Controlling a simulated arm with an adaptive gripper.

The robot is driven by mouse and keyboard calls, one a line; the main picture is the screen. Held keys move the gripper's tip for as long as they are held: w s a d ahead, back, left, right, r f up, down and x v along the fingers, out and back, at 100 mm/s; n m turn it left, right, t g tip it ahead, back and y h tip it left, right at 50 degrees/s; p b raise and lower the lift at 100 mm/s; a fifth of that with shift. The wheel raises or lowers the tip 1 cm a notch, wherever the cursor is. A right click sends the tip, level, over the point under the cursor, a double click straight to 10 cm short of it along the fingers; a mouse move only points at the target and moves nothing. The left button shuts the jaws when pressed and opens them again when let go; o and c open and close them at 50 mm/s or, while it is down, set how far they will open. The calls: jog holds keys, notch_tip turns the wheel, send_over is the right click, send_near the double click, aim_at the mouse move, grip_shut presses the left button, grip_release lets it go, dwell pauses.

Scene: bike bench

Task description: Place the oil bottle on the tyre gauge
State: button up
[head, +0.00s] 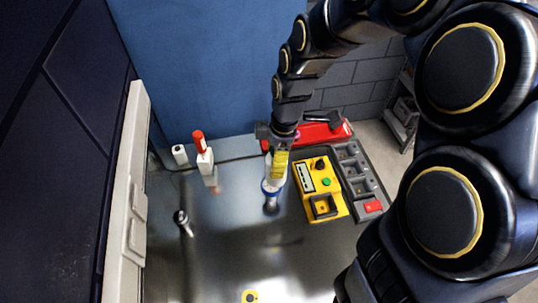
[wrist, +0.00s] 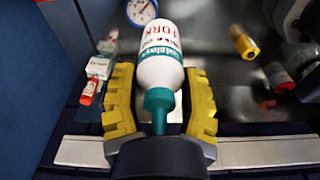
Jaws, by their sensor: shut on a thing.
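My gripper (head: 279,160) is shut on the oil bottle (wrist: 160,60), a white bottle with a teal band, red lettering and a teal cap. In the wrist view the bottle lies between the yellow finger pads, its cap toward my palm. In the head view my gripper hides most of the bottle, above the bench. I cannot tell whether bottle and gauge touch.
A white bottle with a red cap (head: 205,160) stands at the back left beside a small white item (head: 180,154). A yellow case (head: 331,207) and a grey tray (head: 359,171) lie right. A metal cylinder (head: 183,222) and a yellow ring (head: 250,297) are nearer.

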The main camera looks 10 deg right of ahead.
jog(key=shift+w+f, duration=0.55)
jog(key=shift+f, duration=0.6)
jog(key=shift+w+f, duration=0.6)
jog(key=shift+f, duration=0.6)
jog(key=shift+w+f, duration=0.55)
jog(key=shift+f, duration=0.6)
jog(key=shift+f, duration=0.1)
jog(key=o, duration=1)
send_near(272, 157)
jog(key=w+f, duration=0.4)
jog(key=f, duration=0.2)
jog(key=s+r+m, duration=0.1)
jog(key=s+m, duration=0.4)
jog(key=s, duration=0.3)
jog(key=s+r+m+g+h, duration=0.1)
jog(key=s+m, duration=0.5)
jog(key=s, duration=0.2)
jog(key=s+r+m+g, duration=0.1)
jog(key=s+r+m, duration=0.1)
jog(key=s+m, duration=0.3)
jog(key=shift+s+d+m, duration=0.1)
jog(key=shift+s+m, duration=0.2)
jog(key=shift+s, duration=1.35)
